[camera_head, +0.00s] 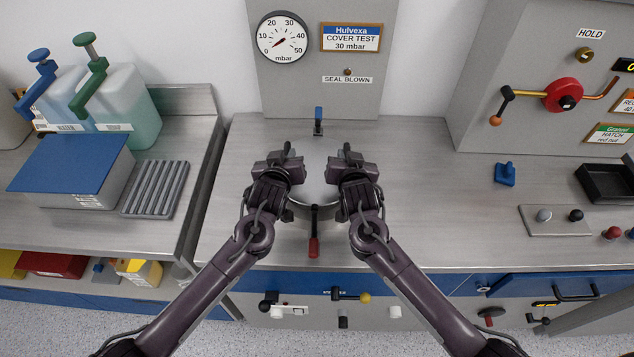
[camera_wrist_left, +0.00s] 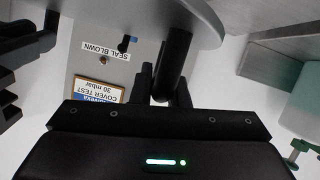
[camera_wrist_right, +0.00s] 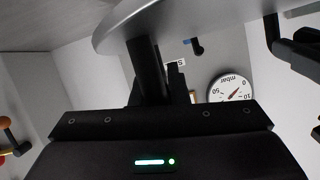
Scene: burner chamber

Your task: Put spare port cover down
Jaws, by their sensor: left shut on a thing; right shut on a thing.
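The spare port cover (camera_head: 318,188) is a round grey disc between my two grippers, in front of the gauge panel. Its edge also shows at the top of the left wrist view (camera_wrist_left: 185,14) and the right wrist view (camera_wrist_right: 165,20). My left gripper (camera_head: 285,166) is shut on a dark upright handle (camera_wrist_left: 172,68) at the cover's left side. My right gripper (camera_head: 349,166) is shut on a matching dark handle (camera_wrist_right: 148,70) at its right side. The grippers hide parts of the cover. I cannot tell whether its underside touches anything.
A red-handled clamp (camera_head: 314,245) is in front of the cover and a blue-handled one (camera_head: 318,118) behind it. A gauge (camera_head: 282,38) is on the back panel. The bench (camera_head: 440,185) to the right is clear up to a blue piece (camera_head: 505,174) and a grey plate (camera_head: 560,228).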

